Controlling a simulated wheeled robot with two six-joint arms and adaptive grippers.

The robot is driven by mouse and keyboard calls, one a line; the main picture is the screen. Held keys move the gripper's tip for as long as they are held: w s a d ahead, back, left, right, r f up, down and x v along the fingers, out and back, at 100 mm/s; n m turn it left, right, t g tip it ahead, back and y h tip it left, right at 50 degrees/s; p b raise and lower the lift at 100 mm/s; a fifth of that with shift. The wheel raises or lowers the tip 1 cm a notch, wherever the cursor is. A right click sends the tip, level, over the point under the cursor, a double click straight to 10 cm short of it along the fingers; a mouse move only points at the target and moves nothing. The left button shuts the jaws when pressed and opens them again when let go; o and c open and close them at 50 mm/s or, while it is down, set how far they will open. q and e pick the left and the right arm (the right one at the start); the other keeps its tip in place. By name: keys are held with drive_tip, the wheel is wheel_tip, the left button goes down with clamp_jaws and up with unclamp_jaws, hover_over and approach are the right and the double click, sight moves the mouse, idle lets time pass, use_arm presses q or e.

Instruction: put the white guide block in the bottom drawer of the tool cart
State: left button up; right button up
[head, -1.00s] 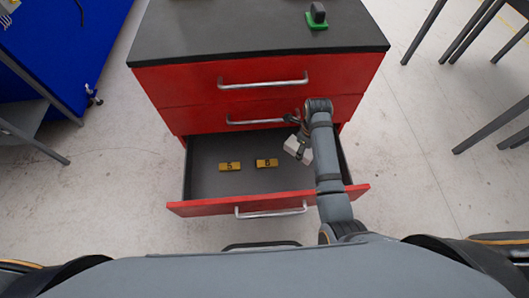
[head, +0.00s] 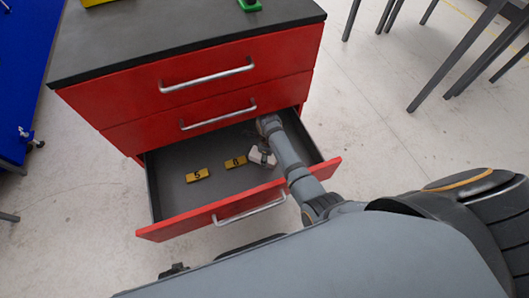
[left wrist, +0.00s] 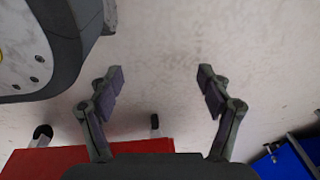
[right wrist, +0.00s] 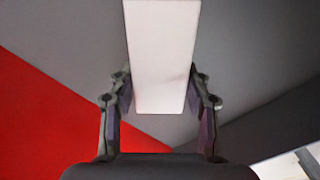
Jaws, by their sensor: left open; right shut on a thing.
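The white guide block (right wrist: 162,60) is between the fingers of my right gripper (right wrist: 160,98), which is shut on it. In the head view the block (head: 262,156) shows small and partly hidden by my right gripper (head: 268,146), inside the outline of the open bottom drawer (head: 165,193). I cannot tell whether the block touches the drawer floor. The tool cart (head: 200,90) is red with a black top. My left gripper (left wrist: 160,90) is open and empty, with pale floor behind it; it is out of the head view.
Two yellow number blocks, one marked 5 (head: 197,175) and one marked 8 or 6 (head: 235,161), lie in the drawer left of my right gripper. The upper drawers are shut. A green object (head: 249,5) is on the cart top. Dark table legs (head: 445,60) stand at right.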

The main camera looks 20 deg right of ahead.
drive_tip(key=w+b, duration=0.1)
drive_tip(key=w, duration=0.3)
drive_tip(key=shift+f+b, duration=0.1)
drive_tip(key=shift+b, duration=0.2)
drive_tip(key=shift+s+f, duration=0.25)
drive_tip(key=shift+f, duration=0.3)
use_arm(q)
drive_tip(key=w, duration=0.1)
drive_tip(key=w+r, duration=0.1)
drive_tip(key=w, duration=0.1)
drive_tip(key=shift+w+d+r, duration=0.15)
drive_tip(key=shift+d+r, duration=0.15)
use_arm(e)
drive_tip(key=shift+r, duration=0.1)
drive_tip(key=o, duration=1.3)
use_arm(q)
drive_tip(key=shift+r, duration=0.1)
